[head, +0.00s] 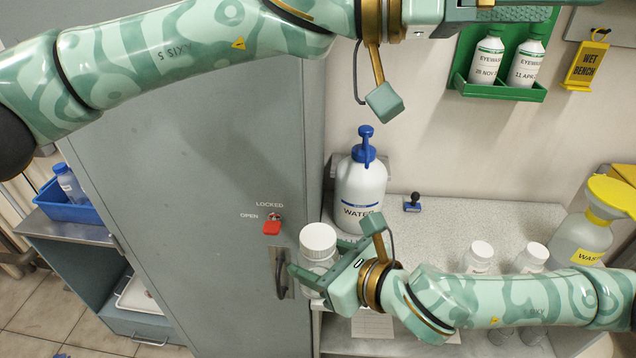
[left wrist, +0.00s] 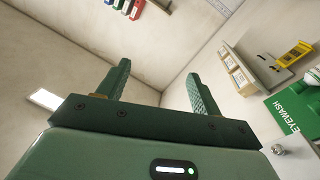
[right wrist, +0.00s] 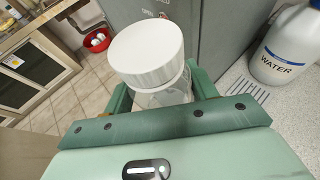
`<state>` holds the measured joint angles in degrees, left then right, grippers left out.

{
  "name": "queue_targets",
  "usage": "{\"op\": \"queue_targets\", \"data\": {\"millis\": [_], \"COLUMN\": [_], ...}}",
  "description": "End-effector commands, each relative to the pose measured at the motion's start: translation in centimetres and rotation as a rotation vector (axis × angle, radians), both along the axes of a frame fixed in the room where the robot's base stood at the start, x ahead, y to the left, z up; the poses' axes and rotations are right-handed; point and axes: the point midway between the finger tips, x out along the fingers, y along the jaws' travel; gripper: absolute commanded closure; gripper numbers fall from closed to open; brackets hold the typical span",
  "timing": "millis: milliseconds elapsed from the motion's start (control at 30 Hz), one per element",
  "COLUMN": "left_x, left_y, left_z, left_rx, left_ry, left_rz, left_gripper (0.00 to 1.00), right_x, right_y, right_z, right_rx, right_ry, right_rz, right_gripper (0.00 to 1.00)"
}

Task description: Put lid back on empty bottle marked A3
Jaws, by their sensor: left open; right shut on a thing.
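My right gripper (head: 322,266) is shut on a clear bottle with a white lid (head: 318,238), held upright in front of the grey cabinet. In the right wrist view the white lid (right wrist: 146,50) sits on top of the clear bottle (right wrist: 166,94) between the fingers. No A3 mark is readable on it. Two more white-capped bottles, one (head: 480,254) left of the other (head: 534,256), stand on the bench behind my right forearm, their labels hidden. My left gripper (left wrist: 156,92) is open and empty, raised high near the wall; in the head view it is cut by the top edge.
A water bottle (head: 360,190) with a blue pump top stands on the bench (head: 440,213) beside a small blue stamp (head: 412,203). A yellow-topped waste container (head: 582,236) is at right. The cabinet (head: 200,170) has a protruding handle (head: 283,274). Eyewash bottles (head: 488,56) hang on the wall.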

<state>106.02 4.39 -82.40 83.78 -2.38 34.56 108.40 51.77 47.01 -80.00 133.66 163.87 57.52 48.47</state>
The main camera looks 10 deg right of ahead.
Motion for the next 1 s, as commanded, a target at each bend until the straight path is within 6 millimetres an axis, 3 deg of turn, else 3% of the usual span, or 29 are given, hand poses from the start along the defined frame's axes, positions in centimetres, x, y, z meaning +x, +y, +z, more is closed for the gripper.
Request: {"op": "queue_targets", "data": {"millis": [100, 233, 333, 467, 567, 733, 833, 1000], "left_x": [4.1, 9.1, 12.4, 14.6, 14.6, 11.5, 9.0, 6.2], "left_y": [-1.3, -1.8, -1.4, 0.4, 2.5, 7.0, 9.9, 14.0], "left_z": [1.5, 0.4, -2.3, -7.8, -12.4, -18.7, -20.8, -22.0], "left_rx": [-0.012, 0.042, 0.136, 0.326, 0.515, 0.896, 1.128, 1.415], "left_ry": [0.257, 0.552, 0.773, 1.033, 1.197, 1.373, 1.408, 1.364], "left_rz": [0.202, 0.442, 0.632, 0.875, 1.043, 1.267, 1.361, 1.46], "left_gripper": [0.35, 0.35, 0.35, 0.35, 0.35, 0.35, 0.35, 0.35], "right_x": [0.0, 0.0, 0.0, 0.0, 0.0, 0.0, 0.0, 0.0], "right_y": [0.0, 0.0, 0.0, 0.0, 0.0, 0.0, 0.0, 0.0], "right_z": [0.0, 0.0, 0.0, 0.0, 0.0, 0.0, 0.0, 0.0], "right_rx": [0.001, 0.001, 0.001, 0.001, 0.001, 0.001, 0.001, 0.001], "right_ry": [-0.001, -0.001, -0.001, -0.001, -0.001, -0.001, -0.001, -0.001], "right_rz": [0.0, 0.0, 0.0, 0.0, 0.0, 0.0, 0.0, 0.0], "right_gripper": [1.0, 1.0, 1.0, 1.0, 1.0, 1.0, 1.0, 1.0]}}
